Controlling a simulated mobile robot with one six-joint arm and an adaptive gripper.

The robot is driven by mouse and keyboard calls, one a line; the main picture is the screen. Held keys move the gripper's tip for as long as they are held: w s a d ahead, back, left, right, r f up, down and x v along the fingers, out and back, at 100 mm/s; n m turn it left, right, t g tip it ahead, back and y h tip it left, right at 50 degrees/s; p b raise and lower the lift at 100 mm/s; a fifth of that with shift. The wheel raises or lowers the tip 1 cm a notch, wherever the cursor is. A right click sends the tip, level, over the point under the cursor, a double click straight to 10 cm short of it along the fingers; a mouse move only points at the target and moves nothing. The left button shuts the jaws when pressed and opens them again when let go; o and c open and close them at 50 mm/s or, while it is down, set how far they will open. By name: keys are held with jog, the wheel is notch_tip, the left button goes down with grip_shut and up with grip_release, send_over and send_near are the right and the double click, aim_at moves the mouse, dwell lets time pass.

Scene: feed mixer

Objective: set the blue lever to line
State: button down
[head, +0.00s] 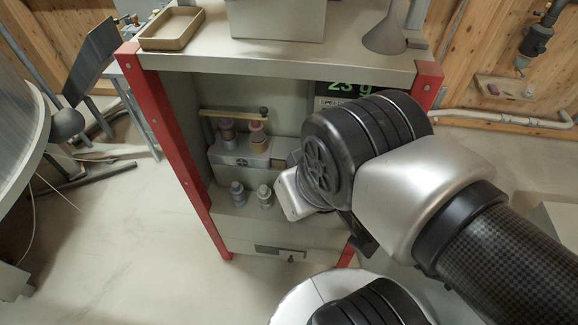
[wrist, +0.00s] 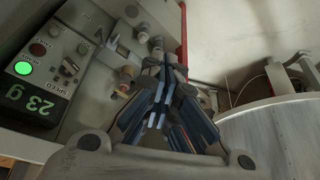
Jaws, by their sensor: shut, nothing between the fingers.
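My gripper (wrist: 168,72) shows in the wrist view, its dark fingers together and empty. They point up the picture toward small fittings on the grey cabinet. A reddish knob (wrist: 124,88) is just left of the fingers, and grey cylindrical fittings (wrist: 143,37) are beyond their tips. In the head view my arm hides the gripper. There the cabinet recess holds a grey valve block (head: 240,152) with a pink-topped fitting (head: 257,134) and a purplish one (head: 226,130), under a yellowish bar (head: 234,112). I cannot make out a blue lever or its setting in either view.
A red-posted cabinet (head: 168,140) surrounds the recess. Two small grey-capped fittings (head: 238,192) stand on its lower shelf. A display (head: 350,88) reads 23 g. A tan tray (head: 172,28) and a funnel (head: 385,35) stand on top. A large round vessel (head: 20,140) is at left.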

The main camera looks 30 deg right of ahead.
notch_tip(320, 180, down, 4)
jog(key=b, duration=0.3)
jog(key=shift+f, duration=0.25)
jog(key=shift+r, duration=0.1)
jog(key=w+d+f+n+g+h, duration=0.1)
jog(key=w+d+f+g+h, duration=0.3)
jog(key=w, duration=0.7)
jog(key=w+d+f+g+h, duration=0.2)
jog(key=w+d+f+h, duration=0.35)
jog(key=w, duration=0.55)
jog(key=w+a+f+n+t+h, duration=0.1)
jog(key=w+a+f+t+h, duration=0.1)
jog(key=f, duration=0.7)
jog(key=w+a+f+n+t+h, duration=0.2)
jog(key=w+f+t+h, duration=0.1)
jog(key=f, duration=0.6)
jog(key=w+a+f+n+t+h, duration=0.2)
jog(key=w+f+t+h, duration=0.1)
jog(key=f, duration=0.5)
jog(key=shift+w+a+f+t, duration=0.2)
jog(key=shift+w+f+t, duration=0.25)
jog(key=shift+w, duration=0.45)
